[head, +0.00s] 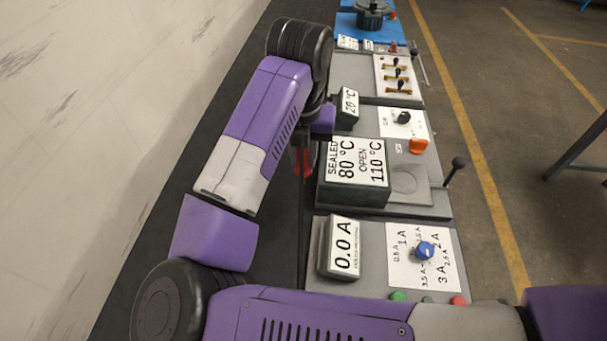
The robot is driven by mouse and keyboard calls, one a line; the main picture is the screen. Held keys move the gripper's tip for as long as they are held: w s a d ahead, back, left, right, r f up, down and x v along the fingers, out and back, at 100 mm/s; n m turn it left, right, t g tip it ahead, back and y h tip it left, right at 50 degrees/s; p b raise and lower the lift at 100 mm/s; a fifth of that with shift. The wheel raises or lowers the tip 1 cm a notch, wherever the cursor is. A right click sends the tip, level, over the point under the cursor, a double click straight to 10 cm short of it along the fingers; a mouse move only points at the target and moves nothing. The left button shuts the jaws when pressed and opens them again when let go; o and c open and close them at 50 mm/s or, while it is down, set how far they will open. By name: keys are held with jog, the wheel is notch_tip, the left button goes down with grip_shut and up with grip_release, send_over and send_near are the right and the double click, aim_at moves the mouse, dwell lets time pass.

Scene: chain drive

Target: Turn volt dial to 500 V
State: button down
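No dial with a readable 500 V mark shows in the head view. A blue dial (425,250) on a white card is marked in amps, from 0.5 A to 3 A. A black knob (404,117) sits farther back on a white card whose marks are too small to read. My gripper (302,166) seems to be the dark part with red tips below my wrist, at the left edge of the panels. It is mostly hidden by my arm, and I cannot see whether its fingers are apart. It appears clear of both dials.
A 0.0 A display (341,247) stands near; a box marked SEALED 80 °C, OPEN 110 °C (357,172) stands behind it. An orange knob (418,146), a black-knobbed lever (457,163) and several switches (397,73) rise from the panels. A wall (90,100) runs along the left.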

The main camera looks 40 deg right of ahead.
aim_at(303, 180)
jog(key=shift+f+p, duration=0.4)
jog(key=shift+f, duration=3.6)
jog(key=shift+f+b, duration=0.25)
jog(key=shift+b, duration=0.05)
jog(key=c, duration=1.5)
grip_release()
jog(key=shift+r, duration=0.1)
jog(key=shift+r, duration=0.15)
jog(key=r, duration=0.4)
jog(key=a+r+b, duration=0.1)
jog(key=r, duration=0.3)
jog(key=s+r, duration=0.1)
jog(key=r, duration=0.3)
jog(key=shift+a, duration=0.15)
